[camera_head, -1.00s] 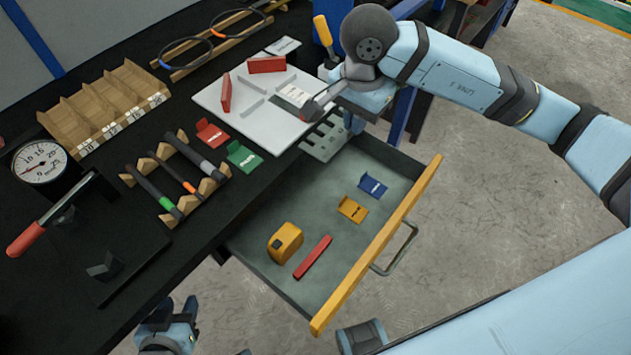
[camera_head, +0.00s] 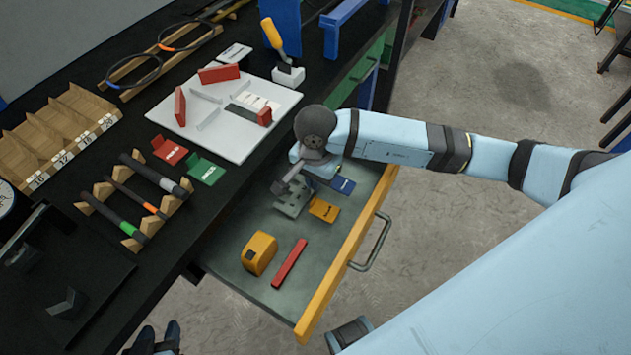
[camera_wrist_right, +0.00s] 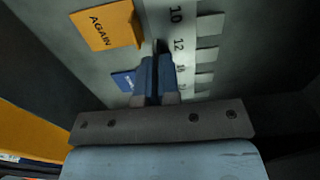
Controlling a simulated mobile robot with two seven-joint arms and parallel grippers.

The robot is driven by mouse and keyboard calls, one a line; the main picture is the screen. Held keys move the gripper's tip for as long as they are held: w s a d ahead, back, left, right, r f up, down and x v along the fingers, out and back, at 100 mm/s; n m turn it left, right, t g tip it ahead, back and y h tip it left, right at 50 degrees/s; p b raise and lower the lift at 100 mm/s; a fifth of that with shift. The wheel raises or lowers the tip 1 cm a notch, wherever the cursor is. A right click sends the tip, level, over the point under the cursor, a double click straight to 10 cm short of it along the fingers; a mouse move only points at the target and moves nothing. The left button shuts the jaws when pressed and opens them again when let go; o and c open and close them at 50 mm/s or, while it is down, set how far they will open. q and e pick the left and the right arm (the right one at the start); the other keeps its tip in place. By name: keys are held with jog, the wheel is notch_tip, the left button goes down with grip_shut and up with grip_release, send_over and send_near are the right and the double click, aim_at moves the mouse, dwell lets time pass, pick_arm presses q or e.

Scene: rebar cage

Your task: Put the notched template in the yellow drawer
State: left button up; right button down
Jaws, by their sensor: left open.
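The notched template (camera_head: 291,203) is a grey plate with notches along one edge. It is inside the open yellow-fronted drawer (camera_head: 345,262), at the drawer's far end, beside the orange card. In the right wrist view the template (camera_wrist_right: 176,16) shows numbers and a row of notches. My right gripper (camera_head: 281,186) is over the template, with its fingers (camera_wrist_right: 158,58) close together on a thin upright part of it. I cannot tell whether the plate rests fully on the drawer floor. My left gripper (camera_head: 155,343) is open and empty at the bottom edge, partly cut off.
The drawer also holds an orange card (camera_head: 323,209), a blue card (camera_head: 343,185), a yellow tape measure (camera_head: 259,253) and a red bar (camera_head: 289,263). The black bench carries a white board (camera_head: 235,140), a rod rack (camera_head: 130,205) and a wooden tray (camera_head: 60,135).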

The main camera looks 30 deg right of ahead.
jog(key=shift+f, duration=0.55)
jog(key=shift+f, duration=0.2)
jog(key=c, duration=1.3)
grip_release()
jog(key=shift+c, duration=0.2)
jog(key=shift+r, duration=0.1)
